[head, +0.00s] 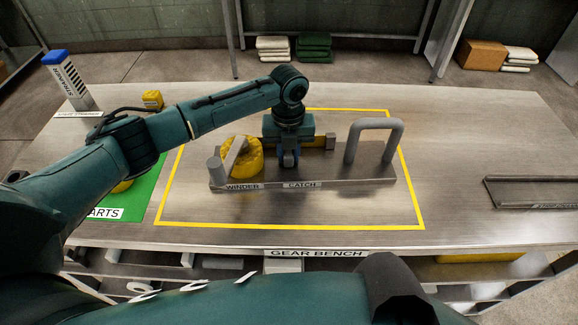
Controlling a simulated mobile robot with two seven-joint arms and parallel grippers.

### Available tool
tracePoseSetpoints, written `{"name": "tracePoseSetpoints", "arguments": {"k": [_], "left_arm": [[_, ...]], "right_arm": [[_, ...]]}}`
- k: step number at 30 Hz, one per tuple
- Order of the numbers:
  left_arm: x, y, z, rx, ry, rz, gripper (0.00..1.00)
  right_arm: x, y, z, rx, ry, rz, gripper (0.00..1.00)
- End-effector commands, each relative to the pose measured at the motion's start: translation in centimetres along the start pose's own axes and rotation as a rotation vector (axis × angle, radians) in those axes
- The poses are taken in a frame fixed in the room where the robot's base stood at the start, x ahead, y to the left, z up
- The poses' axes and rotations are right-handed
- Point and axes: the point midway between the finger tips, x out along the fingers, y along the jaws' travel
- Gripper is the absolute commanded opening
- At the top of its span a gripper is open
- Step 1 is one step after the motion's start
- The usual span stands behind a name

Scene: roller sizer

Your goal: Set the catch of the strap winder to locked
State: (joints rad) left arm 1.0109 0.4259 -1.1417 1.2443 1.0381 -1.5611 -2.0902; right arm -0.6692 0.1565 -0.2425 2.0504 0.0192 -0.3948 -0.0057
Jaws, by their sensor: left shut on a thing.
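The strap winder (355,172) is a long grey plate on the bench inside a yellow outline. A yellow drum (250,163) with a grey crank bar (234,153) sits at its left end, above the label WINDER. A grey loop handle (397,140) stands at its right end. My left gripper (288,161) points down at the middle of the plate, just behind the CATCH label (301,185). It is shut on the catch, which it mostly hides, so the catch's setting cannot be read. My right gripper does not show.
A green mat (128,203) lies left of the outline, partly under my left arm. A blue-topped dispenser (70,80) and a small yellow block (152,99) stand at the back left. A dark tray (530,180) is at the right. The bench between is clear.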

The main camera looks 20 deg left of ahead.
Motion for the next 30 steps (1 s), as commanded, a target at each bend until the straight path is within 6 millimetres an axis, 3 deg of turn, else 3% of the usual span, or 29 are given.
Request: {"name": "tracePoseSetpoints", "arguments": {"k": [8, 30], "left_arm": [[-0.06, 0.0, 0.43, 0.0, -0.002, -0.001, 0.0], [-0.06, 0.01, 0.39, 0.0, -0.001, -0.001, 0.0]], "right_arm": [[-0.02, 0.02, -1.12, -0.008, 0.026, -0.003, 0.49], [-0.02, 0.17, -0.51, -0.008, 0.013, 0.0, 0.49]]}}
